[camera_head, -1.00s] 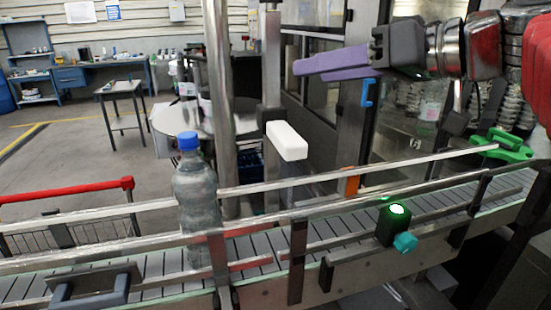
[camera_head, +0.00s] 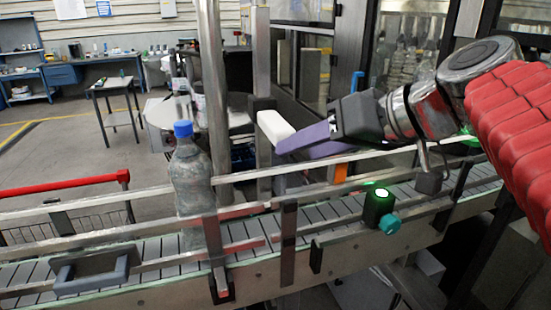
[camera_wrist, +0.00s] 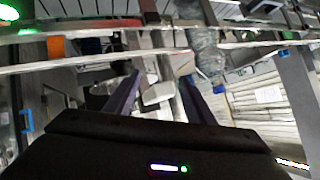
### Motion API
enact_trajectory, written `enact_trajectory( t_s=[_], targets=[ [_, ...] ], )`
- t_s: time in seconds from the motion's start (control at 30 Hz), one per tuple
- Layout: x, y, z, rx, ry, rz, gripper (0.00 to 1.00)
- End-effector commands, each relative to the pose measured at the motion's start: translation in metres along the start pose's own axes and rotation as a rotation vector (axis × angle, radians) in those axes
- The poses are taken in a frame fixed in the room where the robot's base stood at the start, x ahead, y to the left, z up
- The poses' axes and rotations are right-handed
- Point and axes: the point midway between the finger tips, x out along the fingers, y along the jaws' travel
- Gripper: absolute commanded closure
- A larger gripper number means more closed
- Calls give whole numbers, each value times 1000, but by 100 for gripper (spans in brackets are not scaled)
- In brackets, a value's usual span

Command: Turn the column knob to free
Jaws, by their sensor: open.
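The column knob, a white block (camera_head: 274,126), sits on a dark clamp (camera_head: 262,104) on a metal column behind the conveyor. It also shows in the wrist view (camera_wrist: 158,93), between the two purple fingers in the picture. My gripper (camera_head: 282,146) has purple fingers reaching left to the knob's lower right in the head view. In the wrist view my gripper (camera_wrist: 160,78) is open, with a gap between its fingers. I cannot tell whether the fingers are around the knob or still short of it.
A conveyor (camera_head: 150,248) with metal guide rails crosses below the arm. A bottle with a blue cap (camera_head: 190,180) stands on it at left. A lit green button box (camera_head: 379,206) with a teal knob (camera_head: 389,224) is on its front. A thick column (camera_head: 211,90) stands left of the knob.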

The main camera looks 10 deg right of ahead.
Motion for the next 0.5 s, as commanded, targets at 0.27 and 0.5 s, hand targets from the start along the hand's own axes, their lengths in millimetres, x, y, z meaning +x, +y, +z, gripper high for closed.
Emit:
enact_trajectory(
  t_s=[0.27,0.5],
  targets=[
    [11,6,29,37,-58,48,51],
    [13,8,37,48,-73,62,51]
  ],
)
